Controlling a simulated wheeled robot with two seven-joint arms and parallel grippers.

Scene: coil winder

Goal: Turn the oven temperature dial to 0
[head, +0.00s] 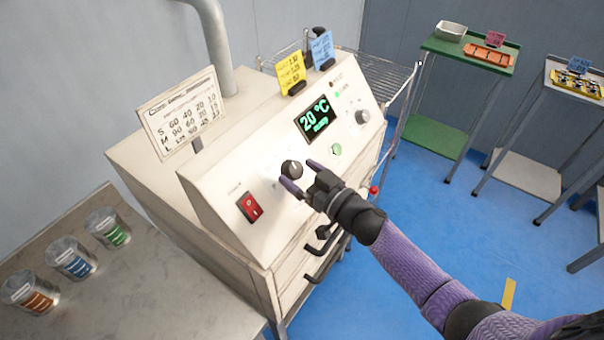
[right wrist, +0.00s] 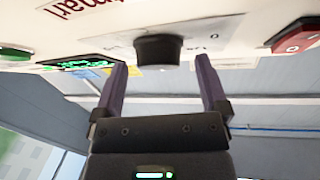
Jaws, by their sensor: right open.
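The oven's temperature dial (head: 292,169) is a round black knob on the sloping white control panel, between the red switch and the display. In the right wrist view the dial (right wrist: 158,49) sits just beyond and between my fingertips. My right gripper (head: 300,176) is open, with one purple finger on each side of the dial in the picture. I cannot tell whether the fingers touch it. The display (head: 314,117) reads 20 °C in green. The dial's scale marks are too small to read. My left gripper is not in view.
A red rocker switch (head: 249,207) is left of the dial, and a green button (head: 336,149) and a grey knob (head: 362,116) are right of it. Drawer handles (head: 327,256) stick out below. Three cans (head: 72,258) stand on the left bench (head: 150,275).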

